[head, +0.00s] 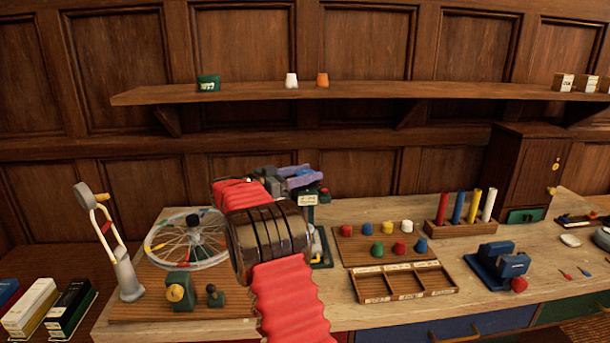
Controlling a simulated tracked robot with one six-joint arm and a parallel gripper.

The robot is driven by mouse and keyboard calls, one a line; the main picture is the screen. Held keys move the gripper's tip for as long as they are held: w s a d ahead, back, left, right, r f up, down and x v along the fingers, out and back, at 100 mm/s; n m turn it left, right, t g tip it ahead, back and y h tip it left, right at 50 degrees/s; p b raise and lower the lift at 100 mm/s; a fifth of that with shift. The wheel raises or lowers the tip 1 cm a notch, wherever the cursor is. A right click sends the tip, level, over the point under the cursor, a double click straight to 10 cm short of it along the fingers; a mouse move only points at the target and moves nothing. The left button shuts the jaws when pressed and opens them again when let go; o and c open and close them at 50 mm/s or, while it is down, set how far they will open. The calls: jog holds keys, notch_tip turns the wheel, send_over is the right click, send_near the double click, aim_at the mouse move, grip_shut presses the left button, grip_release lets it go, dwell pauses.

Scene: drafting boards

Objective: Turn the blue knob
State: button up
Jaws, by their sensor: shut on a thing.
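My gripper (302,176) is at the end of my arm, beyond the red sleeve and dark wrist, over a small stand with a pale label (308,199). Its jaws are shut on what appears to be the blue knob, at the top of the stand. The jaws and my wrist hide most of the knob, so its shape and angle cannot be told. A small red part shows to the right of the jaws. My arm also covers the stand's left side.
A shelf (440,89) runs above.

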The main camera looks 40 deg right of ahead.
jog(key=shift+w+a+r, duration=0.15)
jog(key=shift+w+r, duration=0.1)
jog(key=o, duration=0.8)
jog(key=shift+o, duration=1.3)
jog(key=shift+s+f, duration=0.1)
jog(key=shift+f, duration=0.05)
jog(key=a, duration=0.4)
jog(key=w+a, duration=0.1)
jog(key=a, duration=0.4)
jog(key=w+a, duration=0.1)
jog(key=a, duration=0.3)
jog(key=shift+w+a+f, duration=0.1)
jog(key=shift+w+a, duration=0.1)
jog(key=shift+a, duration=0.05)
